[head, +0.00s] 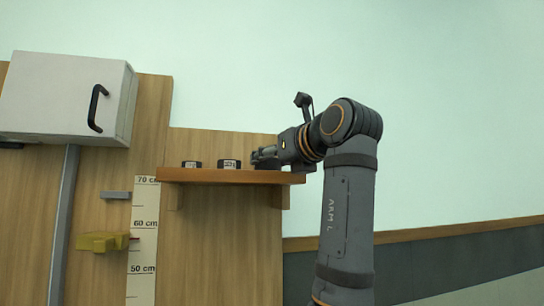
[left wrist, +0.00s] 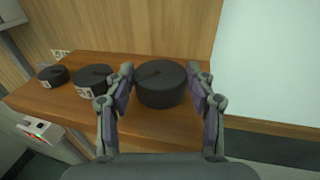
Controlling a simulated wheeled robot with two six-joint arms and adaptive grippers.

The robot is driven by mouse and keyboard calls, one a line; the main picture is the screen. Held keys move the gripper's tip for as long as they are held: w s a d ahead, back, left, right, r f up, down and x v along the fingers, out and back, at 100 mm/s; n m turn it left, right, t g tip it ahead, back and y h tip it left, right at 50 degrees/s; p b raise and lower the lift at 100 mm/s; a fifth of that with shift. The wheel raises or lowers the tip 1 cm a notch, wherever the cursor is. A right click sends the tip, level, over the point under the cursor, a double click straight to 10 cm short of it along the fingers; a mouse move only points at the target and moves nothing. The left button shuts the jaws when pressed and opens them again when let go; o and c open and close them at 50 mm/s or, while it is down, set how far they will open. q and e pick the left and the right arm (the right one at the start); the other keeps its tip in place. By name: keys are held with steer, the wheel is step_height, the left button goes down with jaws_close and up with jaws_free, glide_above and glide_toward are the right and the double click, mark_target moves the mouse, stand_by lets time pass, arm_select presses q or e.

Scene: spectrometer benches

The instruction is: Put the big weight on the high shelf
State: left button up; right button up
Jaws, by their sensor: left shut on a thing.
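The big weight (left wrist: 161,88) is a dark, round, slotted disc between the fingers of my left gripper (left wrist: 160,92) in the left wrist view. The gripper is shut on it. In the head view the left gripper (head: 264,155) is at the right end of the high shelf (head: 225,176), a wooden board on the wall panel. The weight is at the shelf's top, mostly hidden there by the gripper; whether it rests fully on the board is hard to tell. My right gripper is in neither view.
Two smaller dark weights with white labels, one middle-sized (head: 229,164) and one small (head: 192,164), stand on the shelf to the left. A height scale (head: 143,235), a yellow block (head: 103,242) and a white cabinet (head: 65,95) are further left.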

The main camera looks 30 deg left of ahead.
arm_select(q)
steer(key=shift+s+d, duration=0.15)
steer(key=shift+s, duration=0.05)
steer(key=shift+s+f+b, duration=0.15)
steer(key=shift+f+b, duration=0.05)
steer(key=shift+b, duration=0.2)
steer(key=o, duration=1.1)
steer(key=shift+o, duration=1)
steer(key=shift+w, duration=0.2)
